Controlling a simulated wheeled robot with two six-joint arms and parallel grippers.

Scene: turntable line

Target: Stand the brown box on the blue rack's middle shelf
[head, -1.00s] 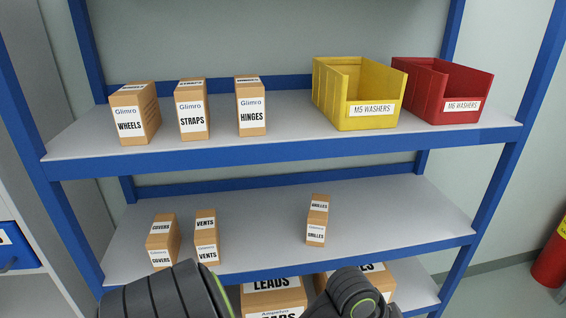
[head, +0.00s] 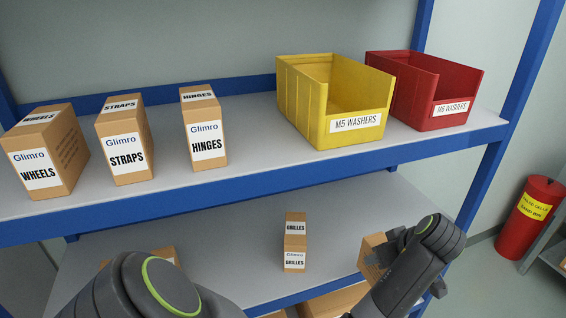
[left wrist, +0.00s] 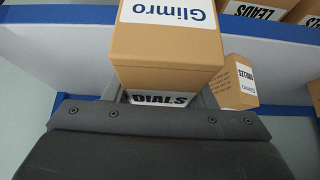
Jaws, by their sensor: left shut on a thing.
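My left gripper (head: 392,258) is shut on a brown box (head: 375,262) at the right part of the blue rack's middle shelf (head: 225,255). In the left wrist view the held box (left wrist: 165,45) shows "Glimro" and "DIALS" labels, between the fingers (left wrist: 160,98). In the head view the gripper covers much of the box, and I cannot tell whether it touches the shelf. The GRILLES box (head: 295,245) stands on the middle shelf left of it; it also shows in the left wrist view (left wrist: 237,82). My right gripper is out of view.
The upper shelf (head: 250,172) holds WHEELS (head: 45,155), STRAPS (head: 125,145) and HINGES (head: 204,130) boxes, a yellow bin (head: 335,105) and a red bin (head: 425,92). Lower-shelf boxes (head: 335,300) show below.

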